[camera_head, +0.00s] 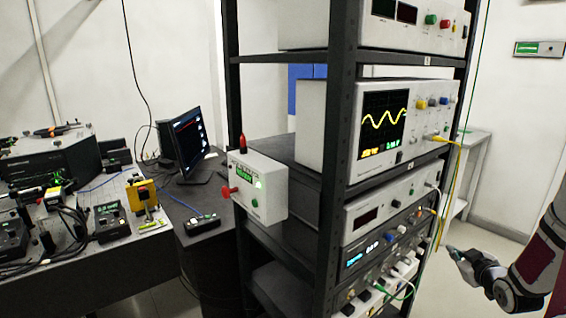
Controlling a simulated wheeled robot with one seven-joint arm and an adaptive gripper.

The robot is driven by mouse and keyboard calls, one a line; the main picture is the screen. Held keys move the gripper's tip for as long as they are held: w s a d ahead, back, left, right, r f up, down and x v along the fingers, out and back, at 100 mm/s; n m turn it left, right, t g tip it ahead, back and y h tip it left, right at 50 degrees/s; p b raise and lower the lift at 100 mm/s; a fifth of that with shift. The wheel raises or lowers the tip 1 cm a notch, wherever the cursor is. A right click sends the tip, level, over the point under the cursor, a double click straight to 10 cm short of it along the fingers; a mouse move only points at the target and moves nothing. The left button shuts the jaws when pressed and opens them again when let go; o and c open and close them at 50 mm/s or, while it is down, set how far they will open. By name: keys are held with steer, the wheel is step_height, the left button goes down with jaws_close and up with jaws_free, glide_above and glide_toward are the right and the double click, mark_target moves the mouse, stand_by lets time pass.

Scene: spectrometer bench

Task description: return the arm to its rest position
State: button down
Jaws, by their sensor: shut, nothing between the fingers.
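My gripper (462,254) is at the lower right in the head view, at the end of my arm, which comes in from the right edge. It is shut and holds nothing that I can see. It is to the right of the instrument rack (338,150), close to the hanging yellow cable (448,200) in the picture. I cannot tell whether it touches the cable.
The rack carries an oscilloscope (420,112) with a yellow trace and other instruments. At left are an optical bench (150,245) and a monitor (184,143). Floor shows right of the rack.

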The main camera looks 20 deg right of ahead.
steer(key=w+a+r+g, duration=0.3)
steer(key=a+r, duration=0.8)
steer(key=r, duration=0.1)
steer(key=s+a+r+g+p, duration=0.15)
steer(key=s+a+r, duration=0.25)
steer(key=a+r, duration=0.6)
steer(key=s+a+r+m+g+y, duration=0.1)
steer(key=s+a+g+y, duration=0.3)
steer(key=s+a, duration=2.1)
steer(key=shift+r+y+p, duration=0.3)
steer(key=shift+r+y, duration=0.15)
steer(key=shift+y, duration=0.05)
